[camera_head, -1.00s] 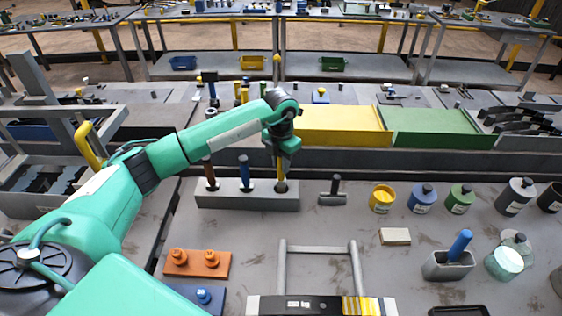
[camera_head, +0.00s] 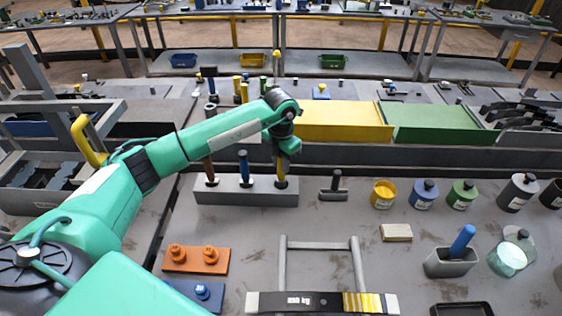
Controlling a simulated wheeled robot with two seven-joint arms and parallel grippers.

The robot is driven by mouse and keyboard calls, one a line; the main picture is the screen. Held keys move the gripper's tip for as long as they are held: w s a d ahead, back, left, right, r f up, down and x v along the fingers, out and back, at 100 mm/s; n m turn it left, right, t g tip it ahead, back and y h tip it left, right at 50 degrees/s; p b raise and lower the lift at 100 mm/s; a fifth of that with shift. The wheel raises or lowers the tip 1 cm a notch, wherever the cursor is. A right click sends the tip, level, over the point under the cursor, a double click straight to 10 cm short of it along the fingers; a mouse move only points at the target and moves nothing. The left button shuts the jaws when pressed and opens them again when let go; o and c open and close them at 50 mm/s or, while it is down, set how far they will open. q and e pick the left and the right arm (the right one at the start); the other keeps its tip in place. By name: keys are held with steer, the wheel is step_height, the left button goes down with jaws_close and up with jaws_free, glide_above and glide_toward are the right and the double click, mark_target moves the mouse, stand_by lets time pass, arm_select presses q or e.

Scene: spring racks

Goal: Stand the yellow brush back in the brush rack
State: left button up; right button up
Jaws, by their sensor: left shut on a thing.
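The brush rack (camera_head: 246,197) is a long grey block near the back of the bench. The yellow brush (camera_head: 281,171) stands upright at the rack's right hole, its lower end at or in the hole. My left gripper (camera_head: 283,154) points down from above and is shut on the brush's upper part; its fingers are partly hidden by the wrist. A blue-handled brush (camera_head: 244,168) and a brown-handled brush (camera_head: 209,170) stand in the rack's other holes. My right gripper is not in view.
Yellow (camera_head: 383,194), blue (camera_head: 424,193) and green (camera_head: 462,195) pots stand further right. An orange block (camera_head: 196,261) with pegs lies at front left. Bare bench separates the rack from the grey frame (camera_head: 318,244).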

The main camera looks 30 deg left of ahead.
arm_select(q)
steer(key=shift+f+b, duration=0.45)
steer(key=shift+f, duration=0.15)
steer(key=o, duration=1.5)
steer(key=shift+o, duration=0.2)
steer(key=shift+r+p, duration=0.45)
steer(key=shift+r, duration=0.35)
steer(key=shift+r+p, duration=1.15)
steer(key=shift+r, duration=1.6)
